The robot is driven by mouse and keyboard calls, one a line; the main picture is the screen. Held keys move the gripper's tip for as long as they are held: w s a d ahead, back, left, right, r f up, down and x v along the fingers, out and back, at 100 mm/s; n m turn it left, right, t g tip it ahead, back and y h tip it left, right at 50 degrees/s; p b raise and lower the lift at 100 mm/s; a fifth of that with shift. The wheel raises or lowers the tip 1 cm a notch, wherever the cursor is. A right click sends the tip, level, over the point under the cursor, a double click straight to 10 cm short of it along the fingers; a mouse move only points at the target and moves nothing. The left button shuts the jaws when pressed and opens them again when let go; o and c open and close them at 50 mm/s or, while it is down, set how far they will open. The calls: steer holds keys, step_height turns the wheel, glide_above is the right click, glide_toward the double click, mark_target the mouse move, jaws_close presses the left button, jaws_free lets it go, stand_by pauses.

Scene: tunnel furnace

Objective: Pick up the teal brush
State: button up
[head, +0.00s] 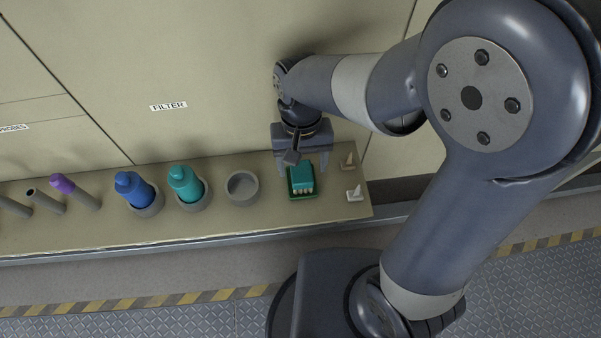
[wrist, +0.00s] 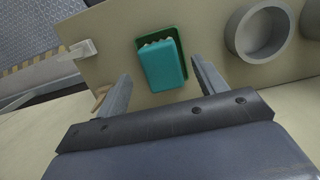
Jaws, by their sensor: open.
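The teal brush (head: 302,178) is a small block with pale bristles along its near edge. It sits on a dark green tray (head: 303,195) on the shelf. The brush also shows in the wrist view (wrist: 163,67), on its green tray (wrist: 143,42). My gripper (head: 303,169) is open over the brush in the head view, one finger to each side. In the wrist view my gripper (wrist: 160,80) has its fingers spread, with the brush between and just beyond them. I see no contact. The exact height gap cannot be told.
An empty grey cup (head: 242,188) stands left of the brush. Further left are a teal bottle (head: 185,182), a blue bottle (head: 134,189) and a purple-topped tool (head: 63,184). Two small hooks, one tan (head: 348,161) and one white (head: 355,194), stand to the right. A cabinet wall (head: 200,60) backs the shelf.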

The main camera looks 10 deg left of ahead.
mark_target(302, 171)
step_height(302, 171, down, 3)
steer(key=shift+s+f, duration=0.1)
steer(key=shift+s, duration=0.05)
steer(key=c, duration=1.1)
